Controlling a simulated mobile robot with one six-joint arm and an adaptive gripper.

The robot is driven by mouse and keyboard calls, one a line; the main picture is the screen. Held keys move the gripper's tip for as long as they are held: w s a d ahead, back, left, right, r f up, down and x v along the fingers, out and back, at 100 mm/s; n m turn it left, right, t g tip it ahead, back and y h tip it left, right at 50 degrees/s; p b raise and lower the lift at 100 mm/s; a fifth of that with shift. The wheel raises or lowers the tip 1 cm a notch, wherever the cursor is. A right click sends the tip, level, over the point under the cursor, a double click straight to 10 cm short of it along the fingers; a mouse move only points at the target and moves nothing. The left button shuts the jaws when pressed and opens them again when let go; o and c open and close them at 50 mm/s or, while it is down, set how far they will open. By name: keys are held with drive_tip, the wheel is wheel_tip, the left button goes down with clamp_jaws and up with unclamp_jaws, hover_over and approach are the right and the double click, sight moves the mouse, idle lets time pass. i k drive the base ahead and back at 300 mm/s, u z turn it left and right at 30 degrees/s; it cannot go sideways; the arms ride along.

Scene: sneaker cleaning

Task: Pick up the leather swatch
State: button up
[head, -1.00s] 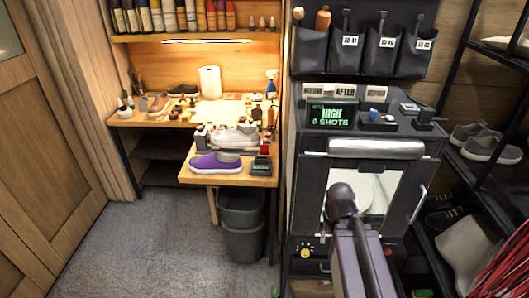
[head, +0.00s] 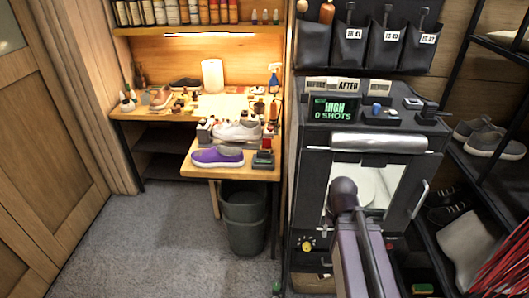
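I cannot make out a leather swatch for certain; the small items on the lit wooden workbench (head: 190,173) are too small to tell apart. My arm rises at the lower right in front of the dark machine, and only its links show. My gripper at its end is not visible, so its fingers and anything in them are hidden.
A purple sneaker (head: 217,157) and a white sneaker (head: 237,131) stand at the bench's near end, beside small bottles. A dark bin (head: 243,222) stands below. The dark machine (head: 310,165) with a lit display (head: 333,108) is at right. The grey floor (head: 150,240) at left is clear.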

sight(266, 142)
drive_tip(key=k, duration=1.3)
drive_tip(key=u, duration=0.45)
drive_tip(key=i, duration=0.7)
drive_tip(key=u, duration=0.3)
drive_tip(key=i, duration=1.6)
drive_tip(key=z, duration=0.5)
